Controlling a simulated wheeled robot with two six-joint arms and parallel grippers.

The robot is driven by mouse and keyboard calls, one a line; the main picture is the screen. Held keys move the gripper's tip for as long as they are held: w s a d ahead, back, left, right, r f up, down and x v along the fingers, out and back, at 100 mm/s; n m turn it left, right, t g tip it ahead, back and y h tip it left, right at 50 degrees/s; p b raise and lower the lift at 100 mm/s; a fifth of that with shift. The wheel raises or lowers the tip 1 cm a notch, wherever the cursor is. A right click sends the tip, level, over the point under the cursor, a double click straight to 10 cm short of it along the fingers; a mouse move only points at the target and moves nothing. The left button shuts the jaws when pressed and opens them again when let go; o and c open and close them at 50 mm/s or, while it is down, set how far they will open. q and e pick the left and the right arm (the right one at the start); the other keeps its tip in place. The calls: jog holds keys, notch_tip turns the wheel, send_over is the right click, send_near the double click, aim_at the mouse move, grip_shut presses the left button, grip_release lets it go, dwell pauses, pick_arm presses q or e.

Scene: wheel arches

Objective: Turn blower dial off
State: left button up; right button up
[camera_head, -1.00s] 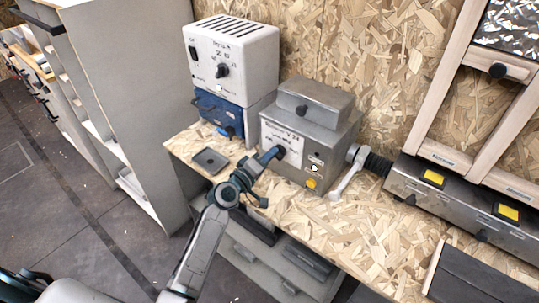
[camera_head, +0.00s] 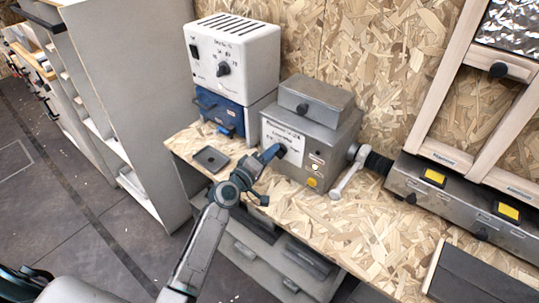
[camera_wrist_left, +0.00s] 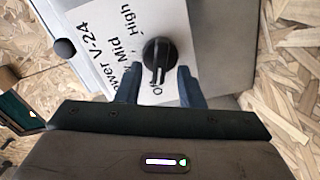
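The blower box (camera_head: 322,135) is a grey metal box on the chipboard bench, with a white label on its front. Its black dial (camera_wrist_left: 158,52) shows in the left wrist view against the label reading "ower V-24", "Mid" and "High". The dial's ridge points down in that view, toward a partly hidden label starting with "O". My left gripper (camera_wrist_left: 158,78) is open, with one finger on each side of the dial's lower part; a gap shows beside the dial, and contact is unclear. In the head view the left gripper (camera_head: 273,153) is at the box's front and covers the dial. My right gripper is not in view.
A white box with a black knob (camera_head: 222,69) stands on a blue unit (camera_head: 218,112) behind left. A small dark tray (camera_head: 211,159) lies on the bench. A metal lever (camera_head: 346,173) is right of the blower box. Bare bench (camera_head: 350,230) lies in front right.

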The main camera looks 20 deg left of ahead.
pick_arm(q)
jog(key=shift+s, duration=0.1)
jog(key=b+v, duration=0.1)
jog(key=v, duration=0.9)
jog(key=shift+s+b, duration=0.3)
jog(key=shift+b, duration=0.1)
jog(key=shift+a, duration=0.1)
